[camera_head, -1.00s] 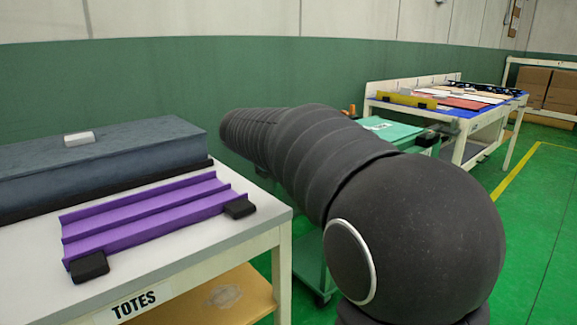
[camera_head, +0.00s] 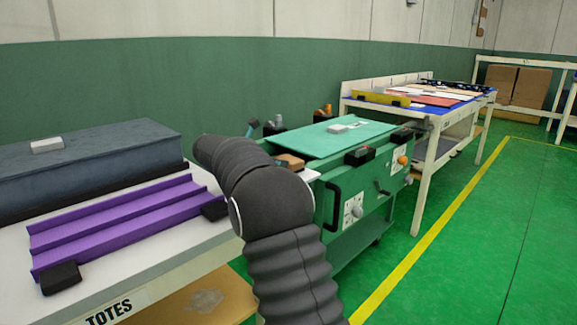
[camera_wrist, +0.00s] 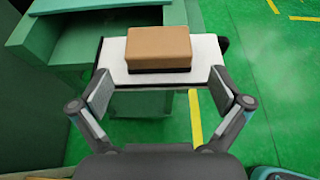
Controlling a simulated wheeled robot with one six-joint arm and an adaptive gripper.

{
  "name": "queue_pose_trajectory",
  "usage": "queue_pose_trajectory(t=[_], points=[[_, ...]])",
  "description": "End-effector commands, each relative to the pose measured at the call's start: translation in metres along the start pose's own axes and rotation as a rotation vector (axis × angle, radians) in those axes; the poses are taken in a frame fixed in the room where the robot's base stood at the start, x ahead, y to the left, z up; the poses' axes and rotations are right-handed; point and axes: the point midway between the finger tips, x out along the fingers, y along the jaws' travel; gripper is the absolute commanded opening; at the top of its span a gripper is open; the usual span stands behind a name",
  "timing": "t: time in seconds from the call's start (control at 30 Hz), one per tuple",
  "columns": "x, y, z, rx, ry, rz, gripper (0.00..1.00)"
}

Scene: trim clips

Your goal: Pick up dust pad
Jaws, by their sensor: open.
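A tan block with a dark underside, which looks like the dust pad (camera_wrist: 158,46), rests on a small white shelf (camera_wrist: 118,68) on the side of a green cart. In the head view, the tan block (camera_head: 290,161) shows just beyond my arm. My gripper (camera_wrist: 160,76) is open and empty in the wrist view. Its two fingers are spread to either side of the shelf's near part, with the block ahead and between their lines. I cannot tell the finger height above the shelf. My arm hides the gripper in the head view.
The green cart (camera_head: 345,190) has a dark handle and knobs. A table with a purple ridged tray (camera_head: 130,218) and a grey-blue case (camera_head: 85,165) stands left. A long workbench (camera_head: 432,135) stands behind right. Green floor is free at right.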

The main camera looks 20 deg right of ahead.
Motion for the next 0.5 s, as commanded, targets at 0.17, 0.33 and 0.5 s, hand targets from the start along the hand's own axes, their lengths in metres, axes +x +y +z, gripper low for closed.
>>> queue_pose_trajectory(t=[0.17,0.33,0.5], points=[[0.021,0.000,0.000,0.001,0.000,0.000,1.00],[0.027,0.000,0.001,0.001,0.000,0.000,1.00],[0.044,0.000,0.001,0.001,0.001,-0.002,1.00]])
